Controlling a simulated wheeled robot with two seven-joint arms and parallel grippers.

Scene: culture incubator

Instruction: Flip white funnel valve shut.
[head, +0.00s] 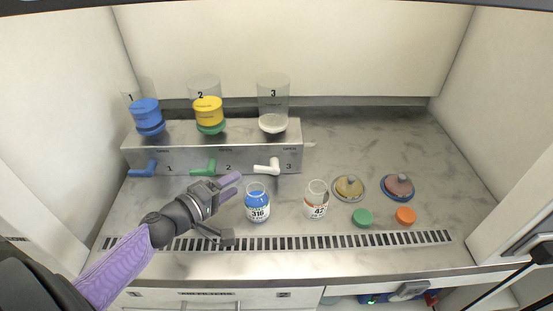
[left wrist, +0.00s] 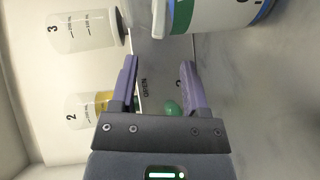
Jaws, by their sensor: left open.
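The white funnel valve (head: 267,167) is on the front of the metal manifold (head: 185,158), under funnel 3 (head: 273,110), its lever pointing left. My left gripper (head: 236,185) is open and empty, in front of the manifold, left of and slightly below the white valve and apart from it. In the left wrist view the open fingers (left wrist: 160,82) have nothing between them nearby; the manifold face with an OPEN mark and a green valve (left wrist: 172,107) shows beyond. A white part at the top edge may be the white valve; I cannot tell. My right gripper is not in view.
A blue bottle (head: 257,206) stands just right of my left gripper, with a second bottle (head: 316,202) beyond it. Blue (head: 143,170) and green (head: 204,166) valves are to the left. Dishes and caps lie at right. A slotted vent (head: 350,240) runs along the front.

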